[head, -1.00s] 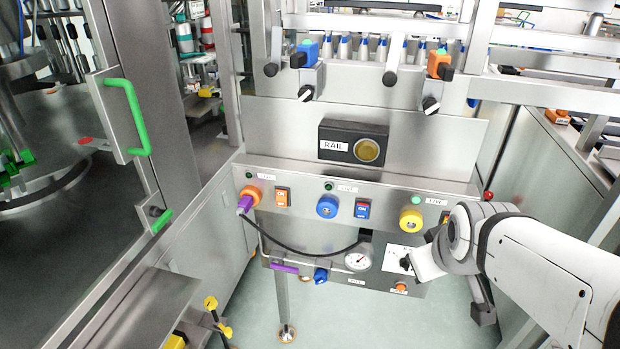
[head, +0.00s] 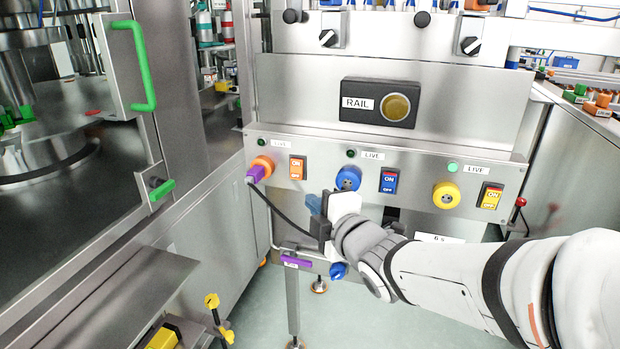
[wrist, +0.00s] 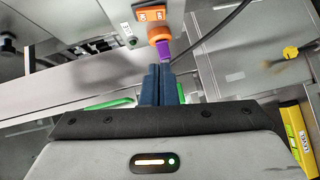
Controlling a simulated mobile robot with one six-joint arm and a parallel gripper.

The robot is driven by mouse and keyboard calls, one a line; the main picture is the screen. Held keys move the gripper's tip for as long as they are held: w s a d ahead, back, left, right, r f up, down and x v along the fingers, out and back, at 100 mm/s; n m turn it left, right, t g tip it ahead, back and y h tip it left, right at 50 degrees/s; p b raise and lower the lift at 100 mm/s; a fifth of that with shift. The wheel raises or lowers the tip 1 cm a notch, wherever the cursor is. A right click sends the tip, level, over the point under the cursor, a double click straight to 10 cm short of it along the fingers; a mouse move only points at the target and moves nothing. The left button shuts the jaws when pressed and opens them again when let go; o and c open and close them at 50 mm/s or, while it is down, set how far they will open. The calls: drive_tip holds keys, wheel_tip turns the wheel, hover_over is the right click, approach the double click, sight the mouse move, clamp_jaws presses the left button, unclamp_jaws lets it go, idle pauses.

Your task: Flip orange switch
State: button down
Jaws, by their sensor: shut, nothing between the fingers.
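The orange switch (head: 297,168) is a small rocker marked ON and OFF on the left part of the sloped metal panel (head: 225,0). It also shows upside down in the wrist view (wrist: 150,14), above the orange round socket with its purple plug (wrist: 161,42). My gripper (head: 318,202) is in front of the panel, below and to the right of the orange switch and apart from it. In the wrist view its blue fingers (wrist: 160,78) are together and empty, pointing toward the purple plug. Whether the fingertips touch the plug cannot be told.
A blue switch (head: 389,180) and a yellow switch (head: 490,196) sit further right on the panel, with blue and yellow round sockets beside them. A black cable hangs from the purple plug. A green-handled door (head: 140,65) stands at the left.

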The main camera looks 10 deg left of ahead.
approach(292, 175)
drive_tip(key=a, duration=0.4)
drive_tip(key=w, duration=0.3)
drive_tip(key=w+b, duration=0.1)
drive_tip(key=shift+w+f, duration=0.25)
drive_tip(key=shift+f, duration=0.1)
